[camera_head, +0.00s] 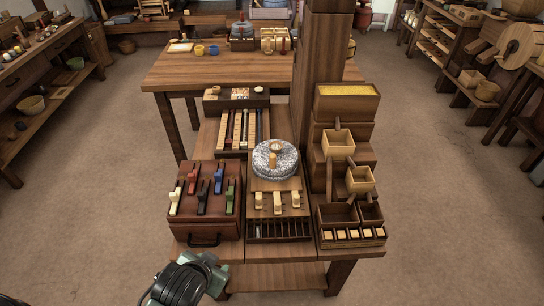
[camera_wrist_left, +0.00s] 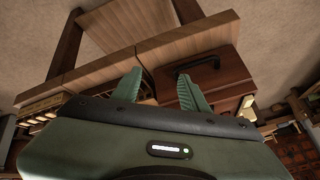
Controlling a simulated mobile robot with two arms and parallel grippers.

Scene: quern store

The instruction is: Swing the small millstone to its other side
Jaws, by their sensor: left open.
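The small millstone (camera_head: 262,163) is a round, speckled grey-white stone. It lies flat on a wooden stand in the middle of the bench, with a pale wooden peg (camera_head: 273,160) on top. My left gripper shows at the bottom left in the head view, low in front of the bench's near edge and well short of the millstone. In the left wrist view its two green fingers (camera_wrist_left: 160,76) are apart with nothing held between them. The millstone cannot be made out in that view. My right gripper is in neither view.
A dark red-brown box (camera_head: 203,229) with several coloured levers stands left of the millstone. Pale wooden tabs (camera_head: 278,203) and a slotted tray lie in front of it. Stepped wooden bins (camera_head: 338,143) and a thick post (camera_head: 318,70) stand to the right. Floor around the bench is clear.

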